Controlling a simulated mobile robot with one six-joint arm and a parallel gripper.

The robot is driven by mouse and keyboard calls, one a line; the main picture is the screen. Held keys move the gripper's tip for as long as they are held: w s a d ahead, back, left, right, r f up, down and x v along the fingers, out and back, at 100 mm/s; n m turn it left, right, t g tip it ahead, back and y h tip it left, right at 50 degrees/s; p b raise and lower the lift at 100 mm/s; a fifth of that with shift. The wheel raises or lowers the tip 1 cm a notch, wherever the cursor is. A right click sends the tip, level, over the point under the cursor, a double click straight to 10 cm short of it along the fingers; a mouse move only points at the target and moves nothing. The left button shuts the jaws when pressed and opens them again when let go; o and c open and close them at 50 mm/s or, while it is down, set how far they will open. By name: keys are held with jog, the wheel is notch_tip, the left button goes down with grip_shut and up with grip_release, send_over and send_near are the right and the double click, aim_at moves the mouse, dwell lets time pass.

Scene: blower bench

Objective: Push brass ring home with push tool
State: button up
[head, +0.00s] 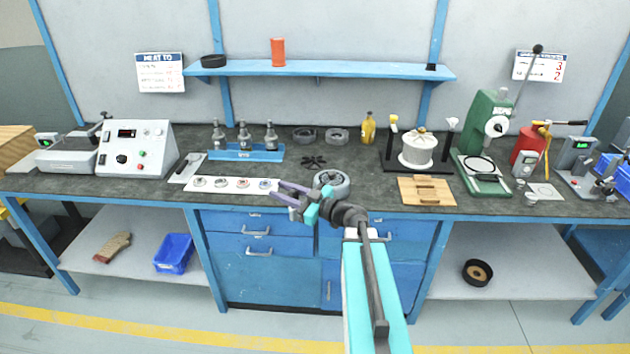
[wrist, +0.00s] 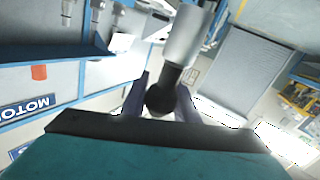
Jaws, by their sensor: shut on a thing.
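My gripper (head: 282,190) is over the front of the bench, at the right end of a white strip with small round parts. In the wrist view its fingers (wrist: 160,98) are shut on the push tool (wrist: 188,35), gripping its dark rounded part; a thick pale grey cylinder extends from it. In the head view a small pale part of the tool (head: 293,214) shows below the fingers, before the bench edge. A round grey blower housing (head: 332,180) sits just right of my gripper, partly behind my wrist. I cannot make out the brass ring for sure.
The white strip (head: 212,190) lies left of my gripper. A wooden tray (head: 425,199), black-based winding stand (head: 418,165) and green press (head: 485,130) stand right.

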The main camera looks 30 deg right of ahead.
jog(key=s+a+n+g+y, duration=0.2)
jog(key=a+y, duration=0.1)
jog(key=a, duration=0.7)
jog(key=s+a+f+n+g+y, duration=0.1)
jog(key=s+a+n+g+y, duration=0.1)
jog(key=a, duration=0.8)
jog(key=shift+s+f+n+g+y, duration=0.15)
jog(key=shift+s+n+g+y, duration=0.05)
jog(key=shift+n+g+y, duration=0.6)
